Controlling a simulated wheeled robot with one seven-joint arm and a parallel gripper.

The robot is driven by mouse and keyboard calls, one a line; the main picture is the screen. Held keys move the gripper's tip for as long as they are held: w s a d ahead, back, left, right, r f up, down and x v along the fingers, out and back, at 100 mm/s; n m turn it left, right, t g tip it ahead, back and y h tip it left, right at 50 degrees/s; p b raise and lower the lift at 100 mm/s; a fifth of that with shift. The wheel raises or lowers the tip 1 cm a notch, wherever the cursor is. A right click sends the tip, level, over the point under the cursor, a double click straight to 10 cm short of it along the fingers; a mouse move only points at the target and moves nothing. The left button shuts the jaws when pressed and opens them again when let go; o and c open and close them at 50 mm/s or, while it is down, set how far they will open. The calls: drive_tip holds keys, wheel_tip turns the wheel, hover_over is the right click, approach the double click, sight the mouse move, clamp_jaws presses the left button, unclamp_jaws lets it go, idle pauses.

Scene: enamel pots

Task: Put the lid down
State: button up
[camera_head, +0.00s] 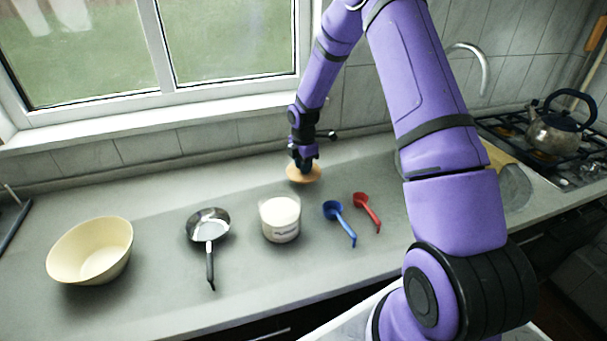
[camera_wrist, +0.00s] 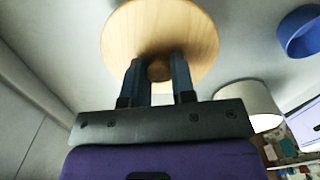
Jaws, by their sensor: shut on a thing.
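The lid is a round pale wooden disc with a small knob. In the head view the lid (camera_head: 312,177) is at the back of the counter, behind the white canister. My gripper (camera_head: 303,163) is above it. In the wrist view the lid (camera_wrist: 185,28) fills the top middle, and my gripper (camera_wrist: 160,75) has its two fingers shut on the knob. I cannot tell whether the lid touches the counter. The white canister (camera_head: 281,219) stands upright with no lid on it, its white contents showing; it also shows in the wrist view (camera_wrist: 247,103).
A cream bowl (camera_head: 91,251) and a small pan (camera_head: 208,230) stand to the left. A blue scoop (camera_head: 339,216) and a red scoop (camera_head: 366,208) lie right of the canister. A kettle (camera_head: 560,128) is on the stove. The counter left of the lid is clear.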

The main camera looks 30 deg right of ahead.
drive_tip(key=shift+f, duration=1.7)
drive_tip(key=shift+f, duration=0.2)
drive_tip(key=o, duration=0.9)
drive_tip(key=shift+r, duration=0.1)
